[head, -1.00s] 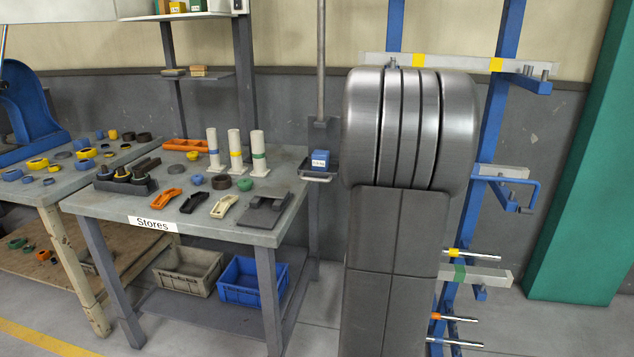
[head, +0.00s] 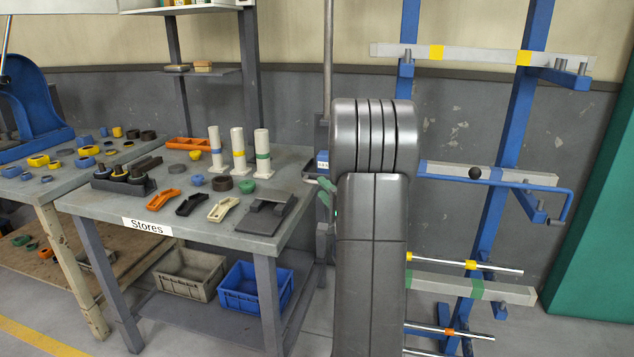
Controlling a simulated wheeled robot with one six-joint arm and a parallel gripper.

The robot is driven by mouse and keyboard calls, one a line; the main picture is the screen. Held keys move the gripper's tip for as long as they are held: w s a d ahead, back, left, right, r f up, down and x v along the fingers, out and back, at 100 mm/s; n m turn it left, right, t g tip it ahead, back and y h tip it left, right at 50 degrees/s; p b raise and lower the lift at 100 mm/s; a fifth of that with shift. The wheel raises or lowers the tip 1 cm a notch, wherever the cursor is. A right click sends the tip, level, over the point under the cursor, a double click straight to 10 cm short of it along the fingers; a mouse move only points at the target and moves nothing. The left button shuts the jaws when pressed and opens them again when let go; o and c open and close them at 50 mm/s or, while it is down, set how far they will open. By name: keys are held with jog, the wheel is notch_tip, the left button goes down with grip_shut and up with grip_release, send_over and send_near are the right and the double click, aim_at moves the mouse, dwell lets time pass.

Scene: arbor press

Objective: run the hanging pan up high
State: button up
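The hanging pan (head: 311,181) shows only as a sliver left of my arm, at the lower end of a grey upright rod (head: 328,60). A small blue block (head: 322,161) with a white label sits on it. My arm hides the rest of the pan. A small green piece (head: 327,190) juts out beside my arm just below the pan; I cannot tell whether it belongs to my gripper. My gripper's fingers cannot be made out behind the arm.
The Stores table (head: 215,225) stands left of the pan, holding white posts, clips and rings. Bins (head: 255,287) sit below it. The blue rack (head: 507,150) with crossbars and metal rods stands close on the right, before a green column (head: 600,210).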

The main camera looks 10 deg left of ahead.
jog(key=shift+x, duration=2.2)
jog(key=shift+c, duration=0.2)
grip_shut()
